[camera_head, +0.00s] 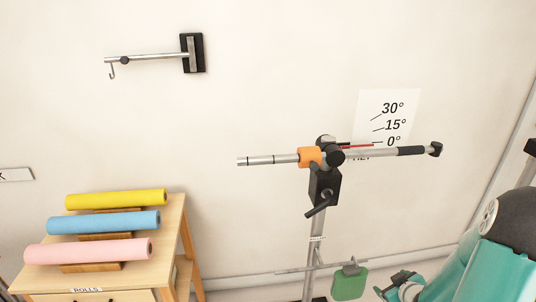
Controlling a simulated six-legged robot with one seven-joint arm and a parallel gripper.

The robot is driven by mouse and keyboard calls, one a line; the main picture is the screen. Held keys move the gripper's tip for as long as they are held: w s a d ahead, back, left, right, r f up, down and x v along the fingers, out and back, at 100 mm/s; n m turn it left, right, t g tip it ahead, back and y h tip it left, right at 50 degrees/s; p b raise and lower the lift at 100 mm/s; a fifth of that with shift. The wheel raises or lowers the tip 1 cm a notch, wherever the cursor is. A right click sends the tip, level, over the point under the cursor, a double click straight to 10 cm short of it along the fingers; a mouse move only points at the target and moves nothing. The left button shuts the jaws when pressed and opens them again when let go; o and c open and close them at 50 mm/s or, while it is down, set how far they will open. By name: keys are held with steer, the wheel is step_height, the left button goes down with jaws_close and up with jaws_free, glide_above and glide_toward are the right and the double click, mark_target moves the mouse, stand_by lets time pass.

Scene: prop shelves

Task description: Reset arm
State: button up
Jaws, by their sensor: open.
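My teal arm enters at the lower right corner. My gripper (387,288) is at its end, low at the bottom edge, with dark fingers that are partly cut off by the frame. It is open and I see nothing held in it. A green block-like piece (349,284) is just left of my gripper, apart from it in the picture.
A stand (316,236) with a near-level bar (270,160) and orange collar stands before an angle chart (388,120). A wooden table (174,218) at left bears yellow, blue and pink rolls. A hooked rod (150,57) juts from the wall.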

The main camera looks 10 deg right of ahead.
steer(key=s+a+r+m+g+h, duration=0.1)
steer(key=a+r, duration=0.5)
steer(key=r, duration=0.4)
steer(key=s+a+r+m+g+h, duration=0.1)
steer(key=a+r+m, duration=0.1)
steer(key=a+r, duration=0.5)
steer(key=s+a+r+m+g+y, duration=0.1)
steer(key=s+a+r+g+y, duration=0.1)
steer(key=s+a+r, duration=0.9)
steer(key=s+a+y, duration=0.1)
steer(key=s+a, duration=0.2)
steer(key=shift+s+a, duration=0.15)
